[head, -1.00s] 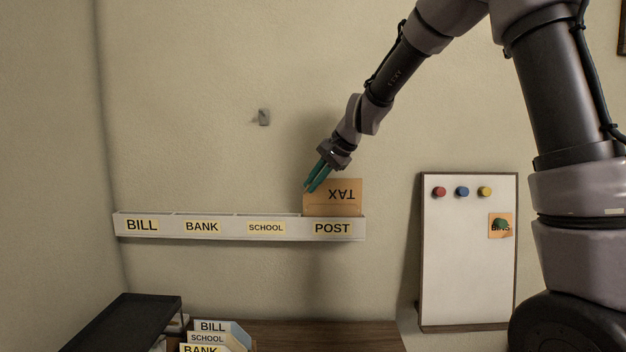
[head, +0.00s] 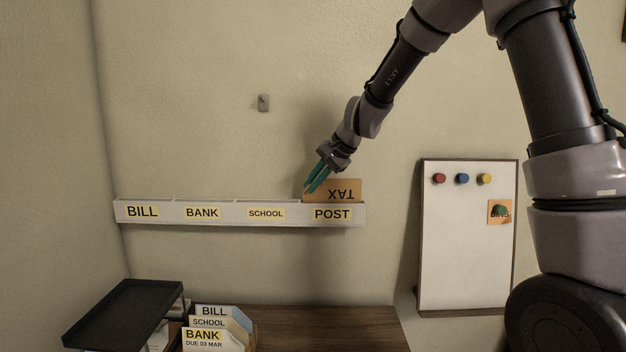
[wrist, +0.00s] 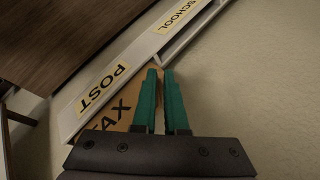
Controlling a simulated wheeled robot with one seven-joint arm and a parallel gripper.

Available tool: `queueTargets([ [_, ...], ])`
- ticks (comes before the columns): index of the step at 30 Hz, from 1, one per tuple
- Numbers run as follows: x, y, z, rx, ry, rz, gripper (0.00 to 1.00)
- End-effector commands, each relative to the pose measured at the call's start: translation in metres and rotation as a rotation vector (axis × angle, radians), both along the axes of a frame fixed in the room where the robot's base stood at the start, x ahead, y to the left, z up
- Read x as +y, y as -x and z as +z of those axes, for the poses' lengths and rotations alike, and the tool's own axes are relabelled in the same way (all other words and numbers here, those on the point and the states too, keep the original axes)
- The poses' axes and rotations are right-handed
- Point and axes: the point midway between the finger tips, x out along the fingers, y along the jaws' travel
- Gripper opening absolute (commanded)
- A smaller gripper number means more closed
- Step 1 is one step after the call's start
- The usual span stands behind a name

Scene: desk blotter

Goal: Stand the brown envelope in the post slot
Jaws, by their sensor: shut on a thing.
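The brown envelope (head: 347,189) stands upright in the POST slot (head: 332,214) at the right end of the wall rack, with its TAX print upside down. Its lower part is hidden behind the rack's front. My gripper (head: 312,187) is shut on the envelope's upper left edge, with its green fingers reaching down to the slot. In the wrist view the envelope (wrist: 121,108) lies beside and between the green fingers (wrist: 163,75), and the POST label (wrist: 102,88) is just to their left.
The wall rack (head: 233,222) also has BILL, BANK and SCHOOL slots, which look empty. A grey hook (head: 263,103) is on the wall above. A whiteboard (head: 460,250) with magnets hangs to the right. Below are a desk (head: 330,328), a black tray (head: 125,310) and labelled files (head: 205,336).

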Motion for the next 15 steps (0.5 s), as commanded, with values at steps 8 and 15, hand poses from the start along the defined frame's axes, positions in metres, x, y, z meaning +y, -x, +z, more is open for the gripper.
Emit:
queueTargets([
  [8,-0.0004,0.0002,-0.0093,0.001,0.0,-0.001,0.0],
  [15,-0.0002,0.0002,-0.01,0.0,0.0,0.0,0.0],
])
